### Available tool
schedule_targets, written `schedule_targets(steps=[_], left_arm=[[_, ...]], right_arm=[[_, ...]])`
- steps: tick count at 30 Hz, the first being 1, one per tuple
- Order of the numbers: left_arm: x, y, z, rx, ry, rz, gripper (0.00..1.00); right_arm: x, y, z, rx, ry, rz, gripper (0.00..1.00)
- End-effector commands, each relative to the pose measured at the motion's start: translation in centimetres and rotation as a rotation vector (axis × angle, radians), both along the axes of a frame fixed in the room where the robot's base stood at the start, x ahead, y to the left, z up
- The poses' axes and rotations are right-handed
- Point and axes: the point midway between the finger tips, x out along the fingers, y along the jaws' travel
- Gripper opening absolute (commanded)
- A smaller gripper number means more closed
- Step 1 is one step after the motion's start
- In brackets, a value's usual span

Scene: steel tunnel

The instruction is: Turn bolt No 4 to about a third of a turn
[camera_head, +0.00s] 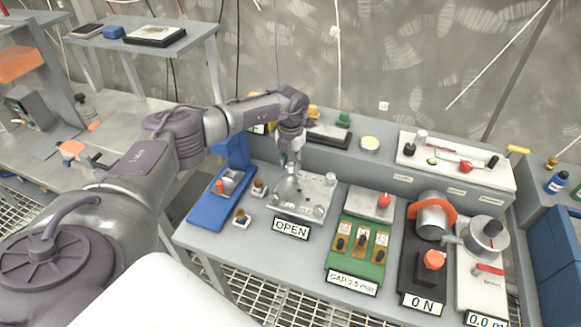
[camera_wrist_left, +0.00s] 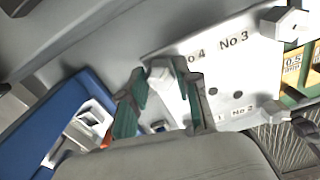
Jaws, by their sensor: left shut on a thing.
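A pale metal bolt plate (camera_head: 308,206) lies on the grey bench behind the OPEN sign. In the left wrist view the plate (camera_wrist_left: 222,60) carries printed labels, with No 4 and No 3 readable. My left gripper (camera_head: 290,158) points down over the plate's back left corner. In the left wrist view its green-padded fingers (camera_wrist_left: 160,82) are shut on bolt No 4 (camera_wrist_left: 158,70), beside the No 4 label. The fingers hide part of the bolt. Another bolt (camera_wrist_left: 285,22) stands at the far corner, and one (camera_wrist_left: 272,110) near the No 2 label. My right gripper is not in view.
A blue stand (camera_head: 212,212) is left of the plate. A green gauge board (camera_head: 358,258) is to the right, then a black fixture with an orange ring (camera_head: 436,208) and a white panel with a dial (camera_head: 484,240). A raised ledge (camera_head: 345,150) runs behind.

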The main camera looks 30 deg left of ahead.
Motion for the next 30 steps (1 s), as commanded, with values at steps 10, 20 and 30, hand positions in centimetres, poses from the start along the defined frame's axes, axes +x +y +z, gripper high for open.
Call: schedule_targets(steps=[10, 20, 30], left_arm=[[0.1, 0.0, -0.2, 0.001, -0.004, -0.327, 0.00], [0.1, -0.1, -0.2, 0.001, -0.003, -0.641, 0.00], [0.0, -0.1, -0.1, 0.001, -0.003, -0.938, 0.00]], right_arm=[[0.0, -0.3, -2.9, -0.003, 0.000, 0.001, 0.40], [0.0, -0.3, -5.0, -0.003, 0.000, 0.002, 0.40], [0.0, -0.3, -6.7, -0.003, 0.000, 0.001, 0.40]])
